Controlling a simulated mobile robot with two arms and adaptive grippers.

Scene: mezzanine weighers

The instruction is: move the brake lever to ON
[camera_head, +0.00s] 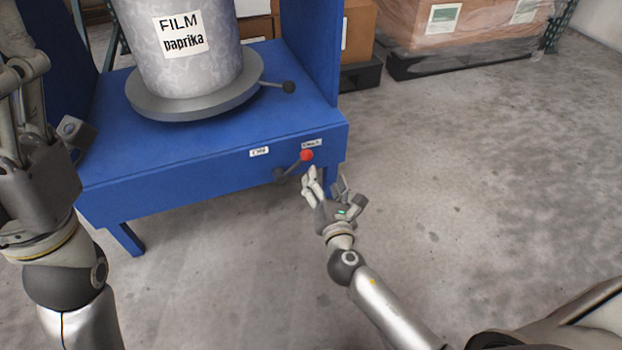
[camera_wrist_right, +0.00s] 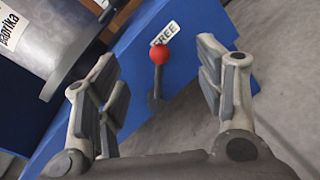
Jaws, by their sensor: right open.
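The brake lever is a short dark bar with a red knob (camera_head: 307,155) on the front face of the blue machine. It slants up to the right from its pivot, with the knob by the right-hand label (camera_head: 312,143). In the right wrist view that label (camera_wrist_right: 165,32) reads FREE, just above the red knob (camera_wrist_right: 160,55). The left-hand label (camera_head: 259,151) is too small to read surely. My right gripper (camera_head: 332,180) is open, just below and right of the knob. In its wrist view the knob shows between the spread fingers, apparently untouched. My left gripper (camera_head: 48,95) looks open, at the left edge.
A film roll (camera_head: 190,60) labelled "FILM paprika" stands on a grey turntable (camera_head: 160,108) on the blue machine (camera_head: 200,180). Another dark-knobbed lever (camera_head: 288,87) sticks out beside the turntable. Wrapped boxes (camera_head: 440,35) stand on a dark pallet behind. The concrete floor at right is clear.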

